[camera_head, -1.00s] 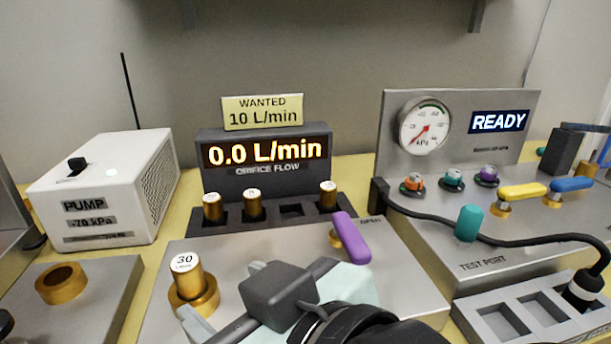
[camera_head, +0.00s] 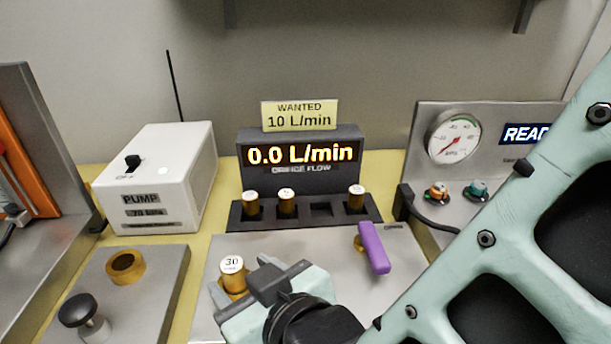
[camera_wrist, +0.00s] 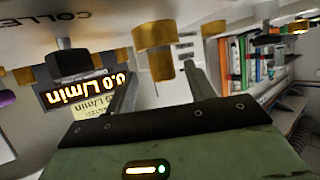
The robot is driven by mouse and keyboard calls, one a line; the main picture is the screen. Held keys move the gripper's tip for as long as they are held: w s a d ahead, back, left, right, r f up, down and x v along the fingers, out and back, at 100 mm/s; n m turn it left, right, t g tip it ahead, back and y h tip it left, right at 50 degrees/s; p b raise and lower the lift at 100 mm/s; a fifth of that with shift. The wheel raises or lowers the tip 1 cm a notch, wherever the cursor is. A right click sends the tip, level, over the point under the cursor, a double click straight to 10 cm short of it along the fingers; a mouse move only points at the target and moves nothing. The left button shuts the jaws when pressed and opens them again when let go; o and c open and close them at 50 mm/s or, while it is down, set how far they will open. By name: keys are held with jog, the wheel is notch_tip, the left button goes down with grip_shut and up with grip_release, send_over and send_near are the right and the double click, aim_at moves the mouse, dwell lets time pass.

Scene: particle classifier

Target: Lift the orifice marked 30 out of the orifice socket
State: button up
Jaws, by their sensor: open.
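The orifice marked 30 (camera_head: 232,268) is a brass cylinder with a white labelled top. It stands upright in the brass orifice socket on the grey panel. In the wrist view, which is upside down, the orifice (camera_wrist: 161,66) hangs from the wide brass socket ring (camera_wrist: 153,36). My gripper (camera_head: 241,278) is open at the orifice, its fingers on either side in the head view. In the wrist view my gripper (camera_wrist: 160,75) also has the orifice between its fingertips. I cannot tell whether either finger touches it. My gripper hides part of the socket in the head view.
A purple lever (camera_head: 374,248) stands to the right. Behind is a rack (camera_head: 320,212) with several brass orifices and one empty slot. The flow display (camera_head: 300,155) reads 0.0 L/min. The pump (camera_head: 160,180) and a black knob (camera_head: 78,310) are at left.

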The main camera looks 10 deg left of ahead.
aim_at(229, 266)
jog(key=x, duration=0.5)
jog(key=shift+s+a+r, duration=0.1)
jog(key=shift+a, duration=0.05)
jog(key=c, duration=1.1)
jog(key=shift+c, duration=0.2)
